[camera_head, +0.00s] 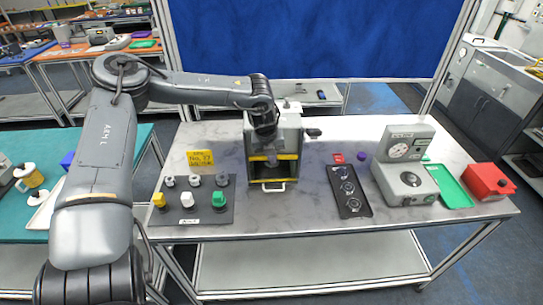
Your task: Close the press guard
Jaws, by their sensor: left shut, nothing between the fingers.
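The press (291,138) is a grey box-shaped machine near the back middle of the grey marble-look table. Its guard (272,181) shows at the front, with yellow-black edging and a pale handle low down near the table. My left arm reaches in from the left, and my left gripper (267,135) points down at the front of the press, over its upper part. The left gripper is shut with nothing in it. I cannot tell whether it touches the guard. Its fingertips are hard to make out against the press. My right gripper is not in view.
Left of the press lie a yellow sign (200,158) and a dark mat (184,215) with several knobs and blocks. To the right are a black tray (349,203), a grey device (405,182), a green tray (452,190) and a red box (488,181). The front middle tabletop is clear.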

